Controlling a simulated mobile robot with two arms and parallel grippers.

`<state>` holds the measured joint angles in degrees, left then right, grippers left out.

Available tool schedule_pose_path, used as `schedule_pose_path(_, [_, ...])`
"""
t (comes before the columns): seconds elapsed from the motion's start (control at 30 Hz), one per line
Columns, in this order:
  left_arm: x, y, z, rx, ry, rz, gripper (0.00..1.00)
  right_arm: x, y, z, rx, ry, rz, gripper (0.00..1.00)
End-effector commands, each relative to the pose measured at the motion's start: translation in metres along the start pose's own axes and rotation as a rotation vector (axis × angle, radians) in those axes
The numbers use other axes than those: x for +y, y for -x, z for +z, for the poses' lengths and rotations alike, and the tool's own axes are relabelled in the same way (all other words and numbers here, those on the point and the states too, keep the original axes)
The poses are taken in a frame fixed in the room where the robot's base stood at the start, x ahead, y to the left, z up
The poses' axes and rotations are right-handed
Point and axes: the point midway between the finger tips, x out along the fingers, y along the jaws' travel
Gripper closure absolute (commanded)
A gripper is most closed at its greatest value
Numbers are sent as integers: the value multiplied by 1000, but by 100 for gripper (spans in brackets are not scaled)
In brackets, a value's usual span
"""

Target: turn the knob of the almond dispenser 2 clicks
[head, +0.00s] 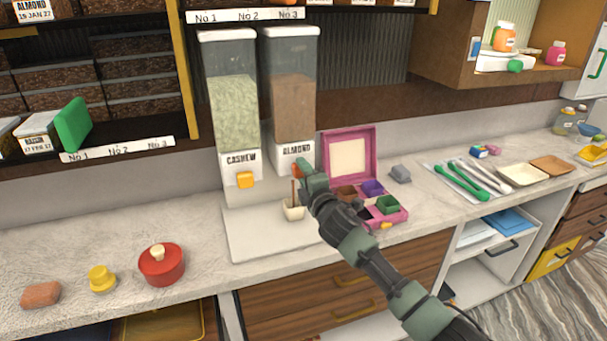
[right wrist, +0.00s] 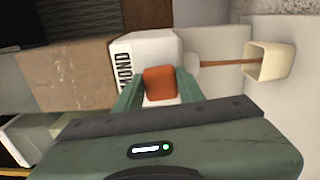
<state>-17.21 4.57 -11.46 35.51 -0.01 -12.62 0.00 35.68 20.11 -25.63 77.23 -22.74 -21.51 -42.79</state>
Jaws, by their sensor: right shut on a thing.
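The almond dispenser (head: 291,90) is a tall clear bin of brown contents with a white base labelled ALMOND. Its orange knob (right wrist: 160,83) sits between the fingers of my right gripper (right wrist: 158,88) in the right wrist view. In the head view my right gripper (head: 303,168) covers most of the knob at the dispenser's front, and it is shut on the knob. My left gripper is not in view.
The cashew dispenser (head: 233,95) with a yellow knob (head: 245,180) stands just left. An open pink box (head: 374,150) with coloured compartments lies right of my gripper. A red pot (head: 161,265), yellow weight-like item (head: 102,279) and brown block (head: 41,295) sit at the left front.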

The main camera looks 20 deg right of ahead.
Motion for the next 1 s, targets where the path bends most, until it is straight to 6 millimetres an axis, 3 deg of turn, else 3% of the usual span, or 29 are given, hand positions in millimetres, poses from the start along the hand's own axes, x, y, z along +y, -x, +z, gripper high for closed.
schedule_pose_path(0.73, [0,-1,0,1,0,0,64,-2,0,0,0,-83,-2,100])
schedule_pose_path(0.77, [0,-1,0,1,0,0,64,-2,0,0,0,-83,-2,54])
schedule_pose_path(0.8, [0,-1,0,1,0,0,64,-2,0,0,0,-83,-2,42])
schedule_pose_path(1.0, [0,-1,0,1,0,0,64,-1,0,0,0,-82,-1,40])
